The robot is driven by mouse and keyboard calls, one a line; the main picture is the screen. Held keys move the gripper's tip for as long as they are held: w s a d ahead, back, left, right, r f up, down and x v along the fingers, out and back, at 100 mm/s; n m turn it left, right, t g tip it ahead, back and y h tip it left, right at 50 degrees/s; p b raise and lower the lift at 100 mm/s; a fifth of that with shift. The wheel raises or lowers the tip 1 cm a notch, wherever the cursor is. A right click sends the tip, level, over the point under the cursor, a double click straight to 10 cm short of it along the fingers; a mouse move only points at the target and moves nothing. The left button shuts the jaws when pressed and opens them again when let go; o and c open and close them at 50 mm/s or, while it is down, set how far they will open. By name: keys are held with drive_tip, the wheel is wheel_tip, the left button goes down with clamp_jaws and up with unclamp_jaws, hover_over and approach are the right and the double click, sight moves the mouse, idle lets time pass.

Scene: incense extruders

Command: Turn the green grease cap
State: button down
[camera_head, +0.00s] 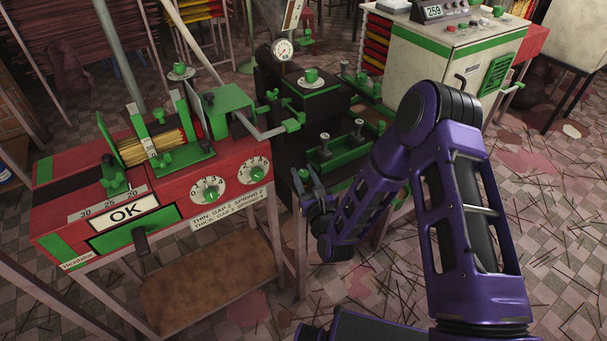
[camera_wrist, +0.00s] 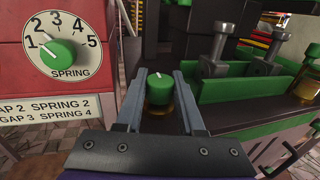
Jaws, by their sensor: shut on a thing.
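The green grease cap (camera_wrist: 159,91) is a small round knob with a white mark on top. It sits on a brass-coloured base in the middle of the wrist view. My gripper (camera_wrist: 159,82) has one grey finger on each side of the cap and is shut on it. In the head view my gripper (camera_head: 309,186) is at the front left corner of the dark machine, and the cap (camera_head: 304,174) shows small between the fingers. The cap's lower part and the finger contact are partly hidden.
The red machine (camera_head: 262,150) with its spring dial (camera_wrist: 62,50) stands close on the left. A green tray (camera_wrist: 240,88) with metal bolts (camera_wrist: 218,50) is close on the right. A second brass fitting with a green cap (camera_wrist: 314,52) is at the far right.

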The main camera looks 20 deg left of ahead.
drive_tip(key=shift+m+h, duration=0.3)
drive_tip(key=shift+h, duration=0.1)
drive_tip(key=m+t+h, duration=0.1)
drive_tip(key=h, duration=0.1)
drive_tip(key=m+t+h, duration=0.1)
drive_tip(key=m+h, duration=0.1)
drive_tip(key=h, duration=0.1)
drive_tip(key=shift+f+t, duration=0.1)
drive_tip(key=shift+t, duration=0.2)
drive_tip(key=m+h, duration=0.4)
drive_tip(key=h, duration=0.1)
drive_tip(key=shift+t+h, duration=0.3)
drive_tip(key=m+h, duration=0.2)
drive_tip(key=h, duration=0.2)
drive_tip(key=shift+a+m, duration=0.1)
drive_tip(key=shift+m, duration=0.2)
drive_tip(key=shift+m+g+h, duration=1.7)
drive_tip(key=shift+m+h, duration=0.4)
drive_tip(key=shift+h, duration=0.7)
drive_tip(key=c, duration=0.5)
unclamp_jaws()
